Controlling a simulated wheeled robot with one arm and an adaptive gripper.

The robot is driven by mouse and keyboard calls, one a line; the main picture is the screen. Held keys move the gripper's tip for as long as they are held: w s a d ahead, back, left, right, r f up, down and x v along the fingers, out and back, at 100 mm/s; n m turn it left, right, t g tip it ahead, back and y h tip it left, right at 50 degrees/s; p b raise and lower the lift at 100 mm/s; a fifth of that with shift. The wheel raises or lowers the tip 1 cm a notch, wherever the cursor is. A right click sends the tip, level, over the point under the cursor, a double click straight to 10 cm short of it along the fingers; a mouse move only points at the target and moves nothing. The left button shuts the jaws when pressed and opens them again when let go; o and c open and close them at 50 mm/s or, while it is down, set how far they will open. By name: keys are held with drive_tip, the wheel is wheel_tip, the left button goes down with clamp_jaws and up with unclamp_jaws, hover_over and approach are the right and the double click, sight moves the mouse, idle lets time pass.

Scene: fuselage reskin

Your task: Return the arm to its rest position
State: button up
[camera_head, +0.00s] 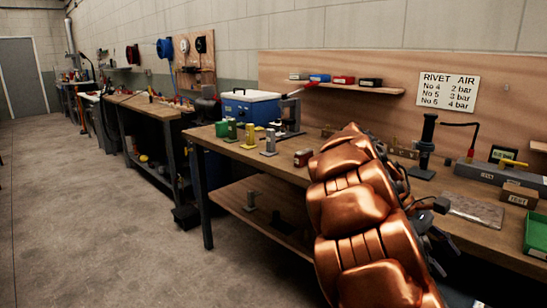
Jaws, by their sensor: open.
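My copper-coloured arm (362,225) rises from the bottom edge and stands folded in front of the right part of the workbench (240,152). My dark gripper (438,232) shows only in part, at the right side of the arm in front of the bench. It is open, and I see nothing held in it. The arm hides part of the bench top and lower shelf.
On the bench stand a blue box (250,106), small green, yellow and grey fixtures, a black stand (427,142), a grey plate (473,209) and a green bin (536,233). Other benches line the wall farther left. The concrete floor (90,220) at left is clear.

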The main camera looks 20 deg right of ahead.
drive_tip(key=s+a+r+t+y+p, duration=0.1)
drive_tip(key=s+a+r+t+p, duration=0.1)
drive_tip(key=a+p, duration=0.4)
drive_tip(key=s+a+r+m+t+y+p, duration=0.1)
drive_tip(key=s+a+p, duration=0.4)
drive_tip(key=a, duration=1.1)
drive_tip(key=s+a+r+t+y+p, duration=0.2)
drive_tip(key=a+r+p, duration=0.3)
drive_tip(key=a, duration=0.6)
drive_tip(key=shift+s+r+m+t+y+p, duration=0.2)
drive_tip(key=shift+s+m+t+y+p, duration=0.15)
drive_tip(key=shift+s+t+p, duration=0.5)
drive_tip(key=shift+s+a+f, duration=0.15)
drive_tip(key=shift+s+a, duration=0.2)
drive_tip(key=shift+a, duration=0.1)
